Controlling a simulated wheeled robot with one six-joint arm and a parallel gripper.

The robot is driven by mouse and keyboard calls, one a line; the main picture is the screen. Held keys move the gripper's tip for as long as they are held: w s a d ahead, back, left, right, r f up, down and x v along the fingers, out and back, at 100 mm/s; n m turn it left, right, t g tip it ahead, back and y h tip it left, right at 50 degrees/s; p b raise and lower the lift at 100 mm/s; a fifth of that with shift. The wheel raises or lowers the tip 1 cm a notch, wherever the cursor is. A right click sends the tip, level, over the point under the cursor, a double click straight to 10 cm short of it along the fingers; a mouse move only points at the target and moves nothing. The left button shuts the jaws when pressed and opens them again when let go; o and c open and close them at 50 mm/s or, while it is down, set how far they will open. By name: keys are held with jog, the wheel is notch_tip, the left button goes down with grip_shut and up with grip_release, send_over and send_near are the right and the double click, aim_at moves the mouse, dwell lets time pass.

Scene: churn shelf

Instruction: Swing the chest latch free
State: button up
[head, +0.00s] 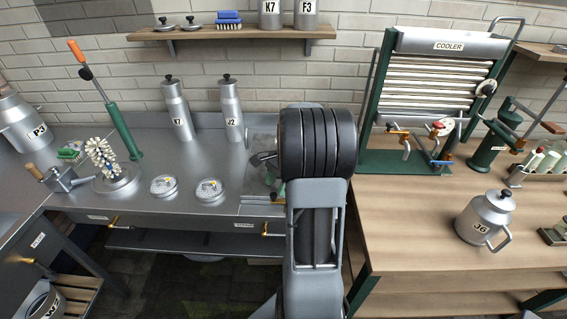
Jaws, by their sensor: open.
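I cannot make out a chest with a latch for certain in the head view. Brass fittings show on the steel counter's front: one at the left (113,220) and one beside my arm (266,230). Another brass fitting (28,260) is on the lower left unit. I cannot tell whether any of these is the latch. My arm rises through the middle and hides part of the counter and the gap behind it. My gripper cannot be made out behind the arm. A dark piece juts out left of the arm, and I cannot tell what it belongs to.
The steel counter (140,200) holds a brush, two round lids (210,189) and bottles (232,112). The wooden table (410,225) at right holds the cooler (435,90), a green pump (490,150) and can J6 (480,220). The table's front middle is clear.

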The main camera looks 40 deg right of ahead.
jog(key=v, duration=1.1)
dwell(0.3)
jog(key=s+a+f+n+t+h, duration=0.1)
jog(key=s+a+n, duration=0.3)
jog(key=a+n, duration=0.5)
jog(key=s+a+f+n+t+h, duration=0.1)
jog(key=s+a+n+t+h, duration=0.1)
jog(key=a+n, duration=0.7)
jog(key=s+a+h, duration=0.1)
jog(key=a, duration=0.5)
jog(key=shift+s+a+t, duration=0.35)
jog(key=shift+s+t, duration=0.05)
